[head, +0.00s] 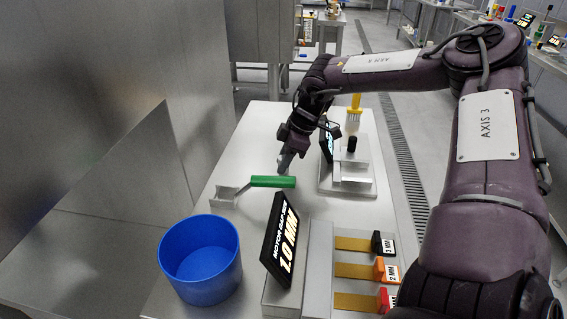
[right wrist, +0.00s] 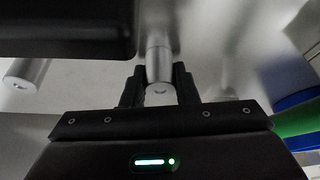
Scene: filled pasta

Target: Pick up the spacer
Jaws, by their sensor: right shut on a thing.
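The spacers lie in a grey rack at the front right of the head view: brass-coloured strips with a black 3 MM tag (head: 383,244), an orange 2 MM tag (head: 385,271) and a red tag (head: 386,300) whose label is partly cut off. My right gripper (head: 284,164) is well behind the rack, beside the back display and the metal block. In the right wrist view its fingers (right wrist: 159,90) are shut on a short metal cylinder (right wrist: 158,62); I cannot tell what it belongs to. My left gripper is not in view.
A tilted display (head: 282,245) reads MOTOR GAP SIZE 1.0 MM. A blue bucket (head: 201,283) stands at the front left. A green-handled tool (head: 272,182) lies behind it. A back display (head: 327,142) and metal block (head: 362,184) stand near my right gripper, with a yellow brush (head: 354,104).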

